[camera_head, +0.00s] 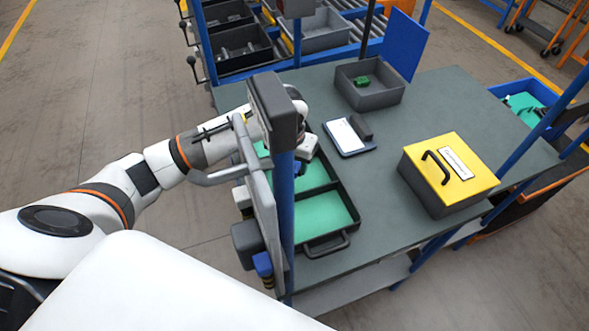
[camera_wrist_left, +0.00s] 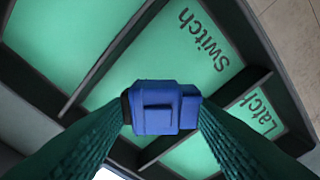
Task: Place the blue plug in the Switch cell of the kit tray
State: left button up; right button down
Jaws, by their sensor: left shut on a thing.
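The blue plug (camera_wrist_left: 158,108) sits between the two green textured fingers of my left gripper (camera_wrist_left: 160,112) in the left wrist view. The gripper is shut on it. Behind the plug is the kit tray (camera_wrist_left: 85,75), with green cell floors and dark walls. I cannot tell how high the plug is held. In the head view my left gripper (camera_head: 300,160) is over the kit tray (camera_head: 325,215), partly hidden by a post. My right gripper is not in view.
A blue post with a grey panel (camera_head: 262,205) stands in front of the tray. On the table are a grey bin (camera_head: 370,95) with a green part, a tablet-like device (camera_head: 347,136) and a yellow-lidded box (camera_head: 450,170). The table between them is clear.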

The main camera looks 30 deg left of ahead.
pick_arm(q)
jog(key=shift+f, duration=0.35)
notch_tip(320, 180, down, 3)
jog(key=shift+d+f+p, duration=0.1)
jog(key=shift+d+p, duration=0.05)
jog(key=shift+p, duration=0.25)
jog(key=shift+f, duration=0.15)
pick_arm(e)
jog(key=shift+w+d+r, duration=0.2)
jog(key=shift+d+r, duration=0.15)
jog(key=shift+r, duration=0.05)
pick_arm(q)
jog(key=shift+w+f, duration=0.1)
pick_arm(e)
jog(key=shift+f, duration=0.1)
pick_arm(q)
jog(key=o, duration=0.9)
jog(key=shift+o, duration=0.2)
